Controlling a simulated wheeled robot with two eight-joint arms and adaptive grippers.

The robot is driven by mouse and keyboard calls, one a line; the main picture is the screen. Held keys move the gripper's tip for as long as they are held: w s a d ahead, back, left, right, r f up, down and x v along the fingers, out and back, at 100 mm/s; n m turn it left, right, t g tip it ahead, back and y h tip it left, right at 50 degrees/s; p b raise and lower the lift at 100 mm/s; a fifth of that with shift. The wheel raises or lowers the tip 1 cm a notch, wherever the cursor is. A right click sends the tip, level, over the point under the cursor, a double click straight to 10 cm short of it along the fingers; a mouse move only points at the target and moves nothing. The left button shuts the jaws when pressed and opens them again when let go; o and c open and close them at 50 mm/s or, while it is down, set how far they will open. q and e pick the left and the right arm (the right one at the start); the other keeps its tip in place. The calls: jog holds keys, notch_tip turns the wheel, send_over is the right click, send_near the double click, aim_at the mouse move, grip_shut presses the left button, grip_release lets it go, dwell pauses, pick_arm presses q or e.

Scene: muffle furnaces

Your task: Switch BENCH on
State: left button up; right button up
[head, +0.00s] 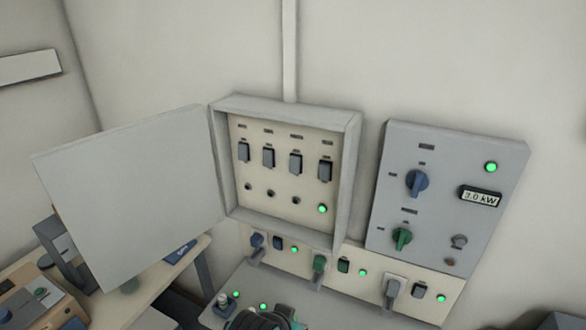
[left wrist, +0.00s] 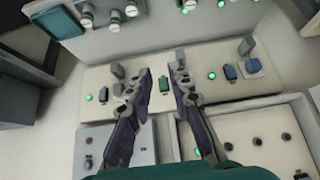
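The open wall box (head: 229,101) holds a row of several grey breaker levers. The rightmost lever (head: 325,170) has a lit green lamp (head: 322,209) below it; the lamps under the other levers (head: 268,157) are dark. The small labels are too blurred to read, so I cannot tell which switch is BENCH. In the left wrist view my left gripper (left wrist: 162,72) is open and empty, its fingers either side of a green rocker switch (left wrist: 164,86) on the socket strip; I cannot tell whether they touch anything. My right gripper is in neither view.
The box's door (head: 130,185) stands open to the left. A grey panel (head: 455,160) with blue and green knobs and a 3.0 kW display (head: 481,196) is on the right. The socket strip (head: 340,268) below has plugs, rockers and lit green lamps. A wooden bench (head: 160,275) stands at lower left.

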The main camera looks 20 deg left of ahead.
pick_arm(q)
jog(key=w+r+n+p, duration=0.1)
jog(key=w+r+n+h+p, duration=0.1)
jog(key=r, duration=0.1)
jog(key=w+r+n+t, duration=0.1)
jog(key=shift+w+d+r+p, duration=0.15)
jog(key=shift+w+r+p, duration=0.15)
jog(key=shift+w+p, duration=0.1)
grip_shut()
jog(key=w+a+r+n+t+p, duration=0.3)
jog(key=w+a+r+n+t, duration=0.1)
jog(key=a+r+n, duration=0.3)
jog(key=w+a+r+n+t+y+p, duration=0.1)
jog(key=w+a+r+n+t+p, duration=0.2)
jog(key=a+r+n, duration=0.4)
notch_tip(320, 180, up, 4)
jog(key=shift+w+a+r+n+t+p, duration=0.1)
jog(key=shift+w+a+n+t+p, duration=0.1)
jog(key=shift+w+n+t+p, duration=0.35)
jog(key=shift+w, duration=0.25)
jog(key=b, duration=0.4)
send_near(293, 171)
jog(key=w, duration=0.2)
jog(key=w+f, duration=0.1)
jog(key=w, duration=0.2)
jog(key=shift+w+d, duration=0.15)
jog(key=shift+w, duration=0.75)
